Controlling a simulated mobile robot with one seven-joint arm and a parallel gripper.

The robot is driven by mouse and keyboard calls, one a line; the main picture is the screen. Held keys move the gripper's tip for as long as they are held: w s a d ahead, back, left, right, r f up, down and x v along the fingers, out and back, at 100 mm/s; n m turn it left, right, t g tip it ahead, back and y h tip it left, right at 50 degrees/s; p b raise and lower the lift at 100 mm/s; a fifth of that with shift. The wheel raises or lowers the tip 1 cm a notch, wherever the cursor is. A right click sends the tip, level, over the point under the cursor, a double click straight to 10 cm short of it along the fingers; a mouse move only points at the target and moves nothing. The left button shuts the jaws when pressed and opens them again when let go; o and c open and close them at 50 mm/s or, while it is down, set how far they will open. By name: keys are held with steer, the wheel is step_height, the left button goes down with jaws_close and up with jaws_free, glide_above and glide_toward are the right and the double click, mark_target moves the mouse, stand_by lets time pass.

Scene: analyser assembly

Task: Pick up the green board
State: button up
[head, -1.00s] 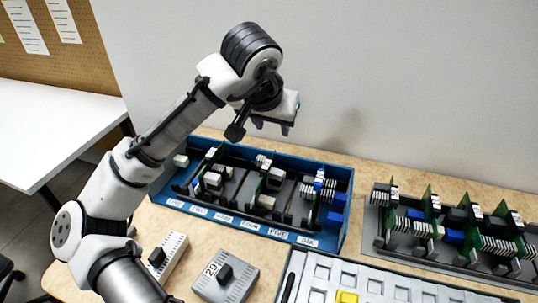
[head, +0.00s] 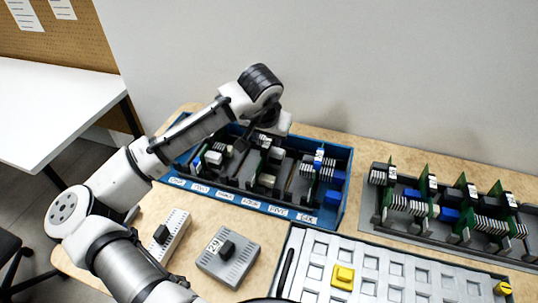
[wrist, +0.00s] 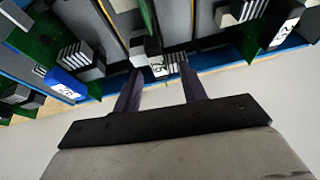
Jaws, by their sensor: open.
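Several green boards stand upright in a blue box (head: 347,192) with numbered slots, and more stand in a grey rack (head: 425,250) at the right. A green board (head: 314,180) shows at the box's right end. My gripper (wrist: 160,70) is open and empty, its two dark fingers pointing down over the back edge of the box. In the head view my arm hides part of the box.
A white-grey tray with a yellow block (head: 343,277) lies in front. Two grey vented modules, one (head: 228,258) in the middle and one (head: 170,236) further left, lie before the box. A plain wall stands close behind the box.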

steer(key=shift+x, duration=0.9)
steer(key=shift+c, duration=0.3)
jaws_close()
steer(key=shift+r, duration=0.1)
step_height(320, 180, up, 20)
steer(key=p, duration=0.9)
